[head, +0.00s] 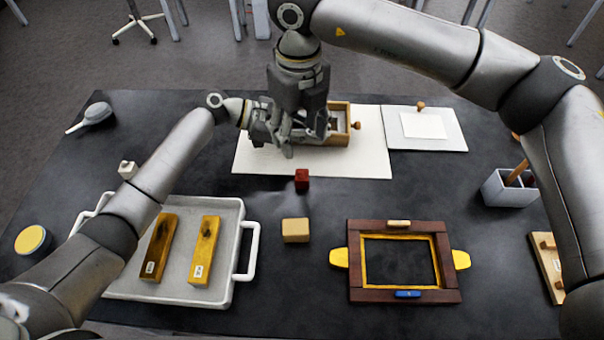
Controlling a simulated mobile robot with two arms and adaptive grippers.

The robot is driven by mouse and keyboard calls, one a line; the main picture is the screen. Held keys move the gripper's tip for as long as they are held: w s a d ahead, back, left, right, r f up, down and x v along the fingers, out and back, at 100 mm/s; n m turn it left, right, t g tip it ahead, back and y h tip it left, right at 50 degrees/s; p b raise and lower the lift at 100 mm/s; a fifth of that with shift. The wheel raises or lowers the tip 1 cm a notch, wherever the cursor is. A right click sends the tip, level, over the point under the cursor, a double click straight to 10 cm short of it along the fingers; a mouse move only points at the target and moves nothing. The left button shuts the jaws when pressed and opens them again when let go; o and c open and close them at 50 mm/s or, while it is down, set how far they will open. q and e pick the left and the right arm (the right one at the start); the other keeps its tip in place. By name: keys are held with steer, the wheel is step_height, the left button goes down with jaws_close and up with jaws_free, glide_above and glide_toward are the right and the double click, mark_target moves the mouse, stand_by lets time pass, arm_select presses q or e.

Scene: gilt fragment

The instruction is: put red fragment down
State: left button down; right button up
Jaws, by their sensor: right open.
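The red fragment (302,181), a small dark red block, sits at the front edge of the white sheet (350,162). My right gripper (303,140) points down over the wooden box (340,125) on that sheet, behind the red block. It is open, and the red block lies apart from it. My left gripper (262,125) reaches in from the left beside the right one. The two overlap in the picture, so I cannot tell whether the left fingers are open or shut. The grippers hide much of the box.
A grey tray (225,285) with two yellow-brown bars is at front left. A tan block (295,230) stands beside a dark wooden frame (375,292). A white board (455,135) lies at back right, a grey holder (508,190) at right. Bare black table shows between the block and frame.

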mark_target(302, 173)
steer(key=f+n, duration=0.4)
steer(key=n, duration=0.1)
steer(key=f+n, duration=0.4)
steer(key=n, duration=0.1)
steer(key=shift+a, duration=0.2)
steer(key=f, duration=0.5)
steer(key=shift+s+d+f, duration=0.1)
steer(key=shift+d, duration=0.3)
steer(key=c, duration=1.1)
steer(key=shift+o, duration=0.2)
step_height(302, 173, up, 10)
steer(key=shift+r, duration=0.1)
